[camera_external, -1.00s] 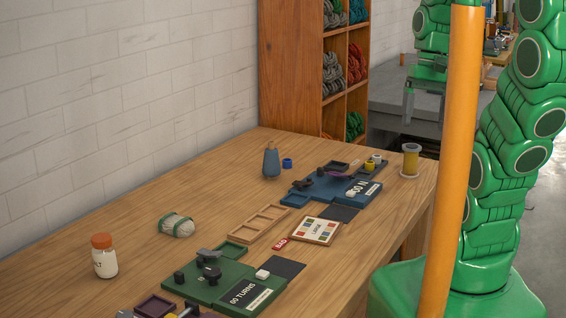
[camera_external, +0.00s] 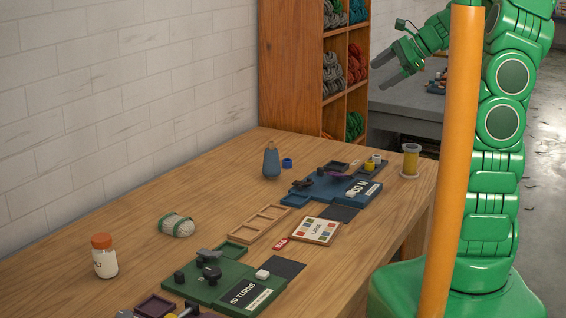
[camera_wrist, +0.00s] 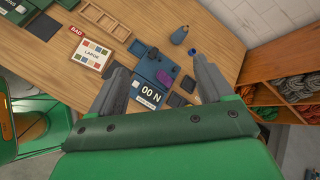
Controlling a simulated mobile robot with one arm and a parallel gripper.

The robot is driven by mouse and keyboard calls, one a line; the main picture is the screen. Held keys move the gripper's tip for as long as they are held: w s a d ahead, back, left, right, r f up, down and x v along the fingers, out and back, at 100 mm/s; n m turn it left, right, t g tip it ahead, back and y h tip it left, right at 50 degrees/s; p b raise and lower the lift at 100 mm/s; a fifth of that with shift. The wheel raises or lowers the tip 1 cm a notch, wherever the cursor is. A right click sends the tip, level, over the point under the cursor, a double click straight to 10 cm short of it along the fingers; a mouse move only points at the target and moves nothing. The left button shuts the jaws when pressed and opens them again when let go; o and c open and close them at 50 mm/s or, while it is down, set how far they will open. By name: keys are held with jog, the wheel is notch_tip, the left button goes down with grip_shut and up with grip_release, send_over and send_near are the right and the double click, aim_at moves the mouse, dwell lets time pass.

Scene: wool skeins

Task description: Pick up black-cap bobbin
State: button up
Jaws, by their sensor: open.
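I cannot clearly make out a bobbin with a black cap. Small pieces, one yellow (camera_external: 369,167), sit at the far end of the blue board (camera_external: 325,188). The green board (camera_external: 225,290) carries a black knob (camera_external: 179,277) and a dark crank-like part (camera_external: 211,274). A yellow spool (camera_external: 410,160) with a greyish top stands at the table's right edge. My gripper (camera_external: 380,75) is open and empty, high above the table's far end. In the wrist view my gripper (camera_wrist: 160,65) has its fingers spread on either side of the blue board (camera_wrist: 150,75).
A blue cone (camera_external: 271,162) stands beside a blue ring (camera_external: 287,162). A wooden tray (camera_external: 266,222) and colour card (camera_external: 315,230) lie mid-table. A skein shelf (camera_external: 285,70) stands behind.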

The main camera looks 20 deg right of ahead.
jog(key=w+d+m+t, duration=0.4)
jog(key=w+d+m, duration=0.45)
jog(key=d, duration=0.35)
jog(key=m+t+h, duration=0.3)
jog(key=m, duration=0.2)
send_over(417, 158)
jog(key=s+d, duration=0.2)
jog(key=s, duration=0.2)
notch_tip(417, 158, down, 3)
notch_tip(417, 158, down, 27)
jog(key=shift+s+r, duration=0.1)
jog(key=shift+s, duration=0.05)
jog(key=shift+a+f, duration=0.1)
jog(key=shift+f, duration=0.45)
jog(key=shift+w+f, duration=0.1)
jog(key=shift+w, duration=0.1)
jog(key=shift+x, duration=3.7)
